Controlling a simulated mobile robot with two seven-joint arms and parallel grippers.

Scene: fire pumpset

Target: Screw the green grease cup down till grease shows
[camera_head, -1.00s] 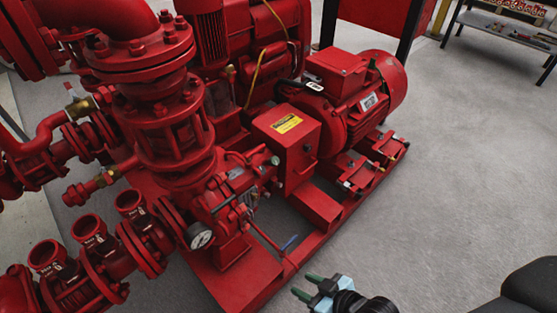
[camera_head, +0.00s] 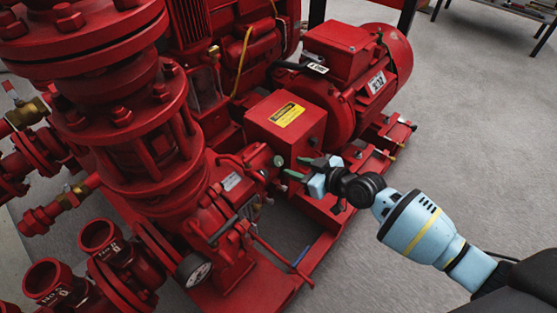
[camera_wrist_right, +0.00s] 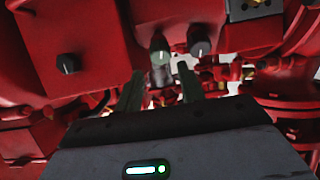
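I see no grease. My left gripper is out of view.
The red box with a yellow label (camera_head: 285,118) stands right behind the fingertips. The motor (camera_head: 360,75) lies behind it. A pressure gauge (camera_head: 193,270) and red pipes fill the left front. The grey floor (camera_head: 470,140) at right is open.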

